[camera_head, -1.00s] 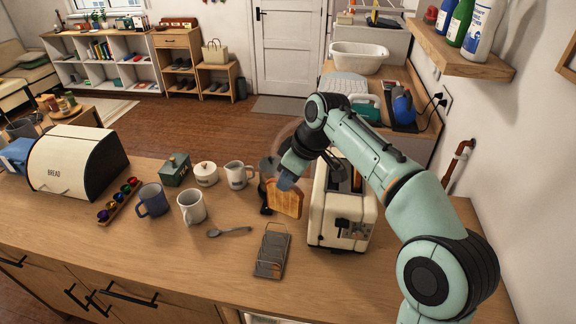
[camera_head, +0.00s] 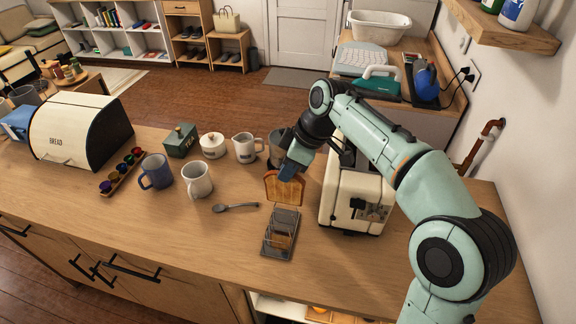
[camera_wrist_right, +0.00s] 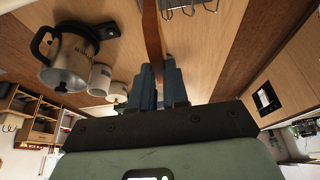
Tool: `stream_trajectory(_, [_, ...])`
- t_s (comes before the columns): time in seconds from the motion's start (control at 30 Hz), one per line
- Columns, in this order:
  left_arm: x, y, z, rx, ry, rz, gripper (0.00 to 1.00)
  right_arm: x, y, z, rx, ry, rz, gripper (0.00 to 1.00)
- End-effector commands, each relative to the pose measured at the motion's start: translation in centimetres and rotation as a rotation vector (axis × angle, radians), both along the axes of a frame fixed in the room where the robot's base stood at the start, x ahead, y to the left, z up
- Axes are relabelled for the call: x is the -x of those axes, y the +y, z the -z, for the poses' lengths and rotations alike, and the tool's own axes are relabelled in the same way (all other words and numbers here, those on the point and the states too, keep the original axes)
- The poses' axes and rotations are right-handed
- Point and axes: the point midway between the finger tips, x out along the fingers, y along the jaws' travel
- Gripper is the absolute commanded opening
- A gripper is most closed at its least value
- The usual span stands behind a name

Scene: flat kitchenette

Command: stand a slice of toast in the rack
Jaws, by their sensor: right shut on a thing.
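A golden slice of toast (camera_head: 284,190) with a brown crust hangs upright in my right gripper (camera_head: 291,172), shut on its top edge. In the right wrist view the toast (camera_wrist_right: 152,35) shows edge-on between my two fingers (camera_wrist_right: 158,78). The grey wire toast rack (camera_head: 268,245) stands on the counter in front of the toast. The toast's lower edge appears just beyond the rack's far end; I cannot tell its exact height. A brownish patch shows among the rack's wires, too small to identify. Part of the rack (camera_wrist_right: 190,7) shows at the wrist view's top edge. My left gripper is out of view.
A cream toaster (camera_head: 350,205) stands close right of the toast, partly behind my arm. A dark-handled metal pot (camera_head: 277,150) is behind the gripper. A spoon (camera_head: 236,208), white mug (camera_head: 196,181) and blue mug (camera_head: 156,171) lie left.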

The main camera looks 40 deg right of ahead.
Motion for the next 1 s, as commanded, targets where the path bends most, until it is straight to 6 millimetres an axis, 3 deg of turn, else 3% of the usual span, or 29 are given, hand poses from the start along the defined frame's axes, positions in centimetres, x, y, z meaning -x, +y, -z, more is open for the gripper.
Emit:
stream_trajectory(0.6, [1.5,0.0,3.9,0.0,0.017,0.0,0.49,0.0,0.0,4.9,-0.001,0.001,0.0,0.0])
stream_trajectory(1.0, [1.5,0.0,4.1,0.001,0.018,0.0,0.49,0.0,0.0,5.2,0.0,-0.001,0.0,0.0])
